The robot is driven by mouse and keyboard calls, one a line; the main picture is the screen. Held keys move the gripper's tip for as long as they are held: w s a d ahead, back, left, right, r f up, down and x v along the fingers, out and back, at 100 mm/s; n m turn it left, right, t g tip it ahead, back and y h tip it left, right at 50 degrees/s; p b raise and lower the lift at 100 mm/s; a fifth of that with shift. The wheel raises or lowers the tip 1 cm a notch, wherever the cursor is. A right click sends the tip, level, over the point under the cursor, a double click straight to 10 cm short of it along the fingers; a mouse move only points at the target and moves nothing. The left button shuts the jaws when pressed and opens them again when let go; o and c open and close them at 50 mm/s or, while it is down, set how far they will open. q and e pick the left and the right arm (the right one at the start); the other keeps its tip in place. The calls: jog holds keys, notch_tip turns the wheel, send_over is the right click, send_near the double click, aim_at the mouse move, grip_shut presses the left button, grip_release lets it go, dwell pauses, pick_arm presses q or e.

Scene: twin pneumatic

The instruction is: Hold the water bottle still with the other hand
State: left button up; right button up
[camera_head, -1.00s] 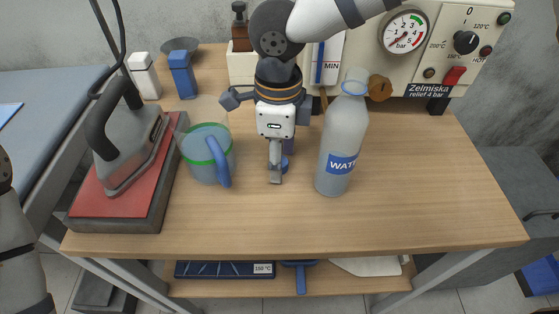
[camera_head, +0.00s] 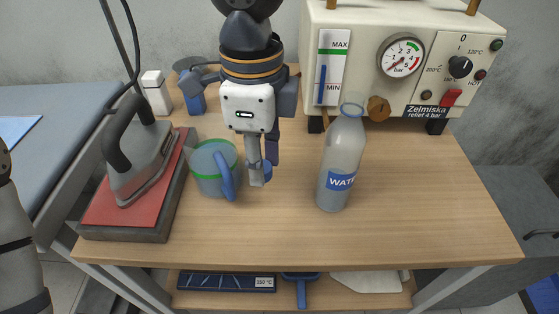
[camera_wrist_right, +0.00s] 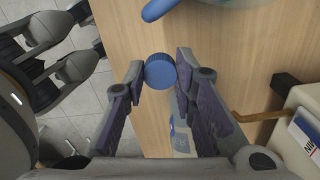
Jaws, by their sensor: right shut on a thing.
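The water bottle (camera_head: 341,160) stands upright on the table, a grey translucent bottle with a blue label and a blue ring at its neck. No cap shows on its top. My right gripper (camera_head: 257,178) is above the table, left of the bottle and apart from it. It is shut on a small blue cap (camera_wrist_right: 160,71), which sits between the fingertips in the right wrist view. Part of the bottle (camera_wrist_right: 181,138) shows beyond the fingers there. Of my left side, only arm parts show at the left edge of the head view; I cannot make out the left gripper.
A clear jug (camera_head: 207,181) with a blue handle stands just left of my right gripper. An iron (camera_head: 140,160) rests on a red pad further left. The steam station (camera_head: 345,65) with gauge and knobs stands at the back. The table's right side is clear.

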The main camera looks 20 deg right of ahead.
jog(key=s+a+r, duration=0.2)
jog(key=s+a, duration=0.2)
jog(key=s, duration=0.1)
jog(key=shift+a+r, duration=0.35)
jog(key=shift+r, duration=0.05)
jog(key=shift+s, duration=0.1)
